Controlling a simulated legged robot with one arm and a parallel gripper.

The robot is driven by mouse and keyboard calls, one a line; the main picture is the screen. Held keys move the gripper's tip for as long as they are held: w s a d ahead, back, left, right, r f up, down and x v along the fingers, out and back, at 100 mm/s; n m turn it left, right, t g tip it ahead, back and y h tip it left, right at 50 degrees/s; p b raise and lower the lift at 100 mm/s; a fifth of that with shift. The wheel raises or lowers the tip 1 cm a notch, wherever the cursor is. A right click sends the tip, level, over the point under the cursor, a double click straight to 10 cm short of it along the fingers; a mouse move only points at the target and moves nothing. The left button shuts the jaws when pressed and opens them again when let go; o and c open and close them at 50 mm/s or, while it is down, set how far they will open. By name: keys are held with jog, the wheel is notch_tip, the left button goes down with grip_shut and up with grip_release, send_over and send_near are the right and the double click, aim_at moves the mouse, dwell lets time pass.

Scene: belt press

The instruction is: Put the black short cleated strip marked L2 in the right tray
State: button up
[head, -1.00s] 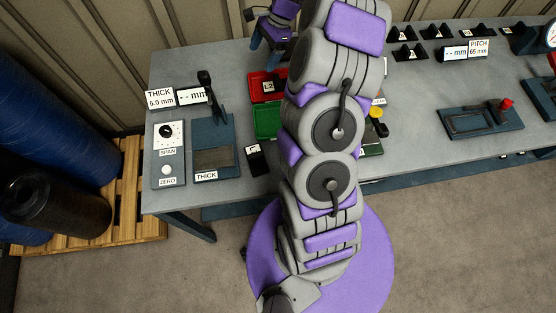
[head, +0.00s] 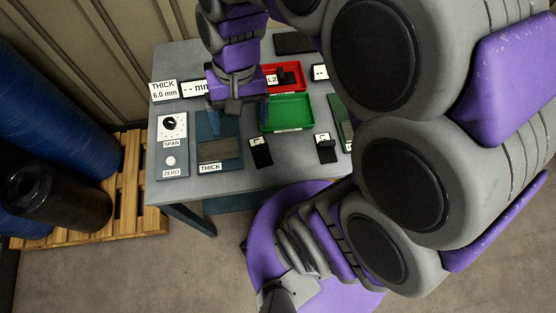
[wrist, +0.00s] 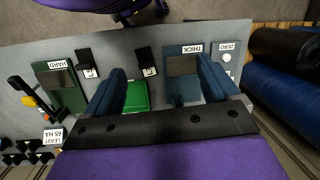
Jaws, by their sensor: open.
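A black strip (head: 288,75) with a white tag reading L2 lies in the red tray (head: 267,66). An empty green tray (head: 288,113) sits just in front of the red one; part of it shows in the wrist view (wrist: 136,97). My gripper (head: 238,118) is open and empty, pointing down above the thickness gauge area, left of both trays. In the wrist view its blue fingers (wrist: 160,66) are spread wide with nothing between them. The red tray is not visible in the wrist view.
Two other black tagged strips (head: 261,152) (head: 327,150) lie near the table's front edge; their tags are unreadable. The THICK gauge (head: 216,150) and SPAN/ZERO dial box (head: 170,150) stand at left. My arm hides the table's right side.

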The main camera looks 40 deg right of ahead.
jog(key=s+d+f+n+h, duration=0.1)
jog(key=s+n, duration=0.3)
jog(key=s, duration=0.8)
jog(key=shift+s+d+f+h+b, duration=0.2)
jog(key=shift+d+f+h+b, duration=0.15)
jog(key=shift+f, duration=0.25)
jog(key=shift+a, duration=0.2)
